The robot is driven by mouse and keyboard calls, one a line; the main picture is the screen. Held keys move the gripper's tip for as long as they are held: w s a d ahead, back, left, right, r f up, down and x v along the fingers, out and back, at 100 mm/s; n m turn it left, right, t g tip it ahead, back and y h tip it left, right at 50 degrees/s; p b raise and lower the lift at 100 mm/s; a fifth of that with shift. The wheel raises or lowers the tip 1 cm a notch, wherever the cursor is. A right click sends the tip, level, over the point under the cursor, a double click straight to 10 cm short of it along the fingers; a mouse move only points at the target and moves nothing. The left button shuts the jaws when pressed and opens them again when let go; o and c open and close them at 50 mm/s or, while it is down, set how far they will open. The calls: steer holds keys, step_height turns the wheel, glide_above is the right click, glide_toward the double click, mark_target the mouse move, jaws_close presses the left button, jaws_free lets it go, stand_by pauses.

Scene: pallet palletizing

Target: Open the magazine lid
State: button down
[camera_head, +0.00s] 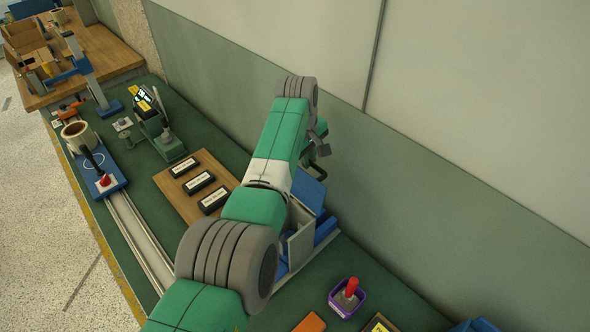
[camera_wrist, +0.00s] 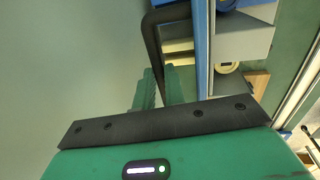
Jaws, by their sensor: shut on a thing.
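The magazine (camera_head: 300,246) is a grey and blue box at the right of the green bench, partly hidden behind my arm. Its blue lid (camera_head: 309,191) stands raised and tilted above the box; how far it is open is hard to tell. In the wrist view the lid (camera_wrist: 202,45) shows nearly edge-on, with a black bent handle (camera_wrist: 152,42) on its left side. My gripper (camera_wrist: 161,88) has its green fingers shut around this handle.
A wooden board (camera_head: 190,200) with several black labelled blocks lies left of the magazine. A purple cup (camera_head: 346,301) with a red-topped item stands in front right. The wall (camera_head: 420,165) rises close behind the bench. A rail (camera_head: 140,240) runs along the front.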

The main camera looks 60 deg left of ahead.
steer(key=shift+w+f+b, duration=0.35)
steer(key=shift+f+b, duration=0.05)
steer(key=shift+b, duration=0.75)
steer(key=shift+w+r, duration=0.1)
steer(key=shift+r, duration=0.05)
steer(key=c, duration=1.7)
jaws_free()
steer(key=shift+w, duration=0.1)
steer(key=shift+c, duration=0.2)
steer(key=shift+o, duration=1.3)
steer(key=shift+w+d+r, duration=0.1)
steer(key=shift+w+r, duration=0.1)
steer(key=shift+w, duration=0.1)
steer(key=shift+s, duration=0.1)
steer(key=r, duration=0.2)
steer(key=r+p, duration=0.1)
steer(key=r, duration=0.1)
steer(key=s+r+p, duration=0.1)
steer(key=r, duration=0.1)
steer(key=shift+s+r, duration=0.1)
steer(key=shift+r, duration=0.2)
steer(key=shift+s+d+r, duration=0.1)
steer(key=shift+s+r, duration=0.05)
steer(key=shift+r, duration=0.3)
